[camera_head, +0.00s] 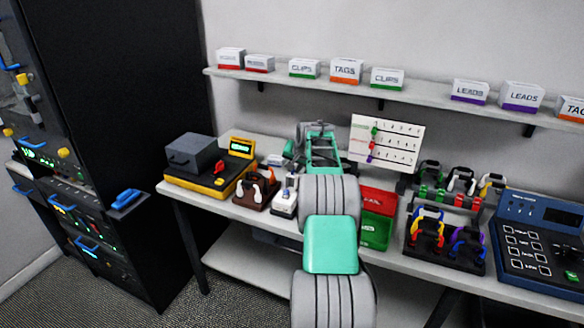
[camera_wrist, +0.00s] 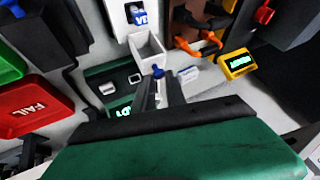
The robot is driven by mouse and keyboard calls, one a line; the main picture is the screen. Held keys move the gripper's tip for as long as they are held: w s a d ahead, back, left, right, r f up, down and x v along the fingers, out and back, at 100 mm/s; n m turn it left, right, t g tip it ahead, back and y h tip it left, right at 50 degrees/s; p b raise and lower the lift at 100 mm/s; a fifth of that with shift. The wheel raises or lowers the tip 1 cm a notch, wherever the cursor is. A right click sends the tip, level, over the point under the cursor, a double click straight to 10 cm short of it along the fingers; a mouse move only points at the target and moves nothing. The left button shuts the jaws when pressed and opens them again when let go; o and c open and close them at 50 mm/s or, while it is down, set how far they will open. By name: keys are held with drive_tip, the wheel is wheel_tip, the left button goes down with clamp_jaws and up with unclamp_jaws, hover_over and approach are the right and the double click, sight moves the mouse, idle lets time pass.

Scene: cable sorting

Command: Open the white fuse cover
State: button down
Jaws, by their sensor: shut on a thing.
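My gripper (camera_wrist: 158,86) points at the bench in the wrist view. Its narrow fingers are shut on a small blue knob (camera_wrist: 157,71) at their tips. Just beyond the knob is a white box-like fuse housing (camera_wrist: 147,48) with a hollow showing, below a white panel with a blue label (camera_wrist: 139,17). I cannot tell which white part is the cover, or how far it is raised. In the head view a white unit (camera_head: 285,200) stands at the bench front, left of my arm. My fingertips are hidden there.
Left are a yellow-black tester (camera_head: 207,181) and a brown stand with handles (camera_head: 256,190). Right of my arm are red and green bins (camera_head: 377,218), then cable racks (camera_head: 440,240) and a blue console (camera_head: 540,245). A shelf with labelled boxes (camera_head: 345,71) runs above. A small white block (camera_wrist: 188,74) lies beside my fingers.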

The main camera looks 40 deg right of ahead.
drive_tip(key=shift+w+d+r, duration=0.15)
drive_tip(key=shift+w+d, duration=0.05)
drive_tip(key=shift+d, duration=0.2)
drive_tip(key=shift+d+r, duration=0.1)
drive_tip(key=shift+d, duration=0.05)
drive_tip(key=c, duration=1.6)
unclamp_jaws()
drive_tip(key=shift+d, duration=0.1)
drive_tip(key=shift+o, duration=1.1)
drive_tip(key=shift+f, duration=0.2)
drive_tip(key=b+v, duration=0.2)
drive_tip(key=v, duration=0.6)
drive_tip(key=shift+a+f, duration=0.1)
drive_tip(key=shift+a, duration=0.1)
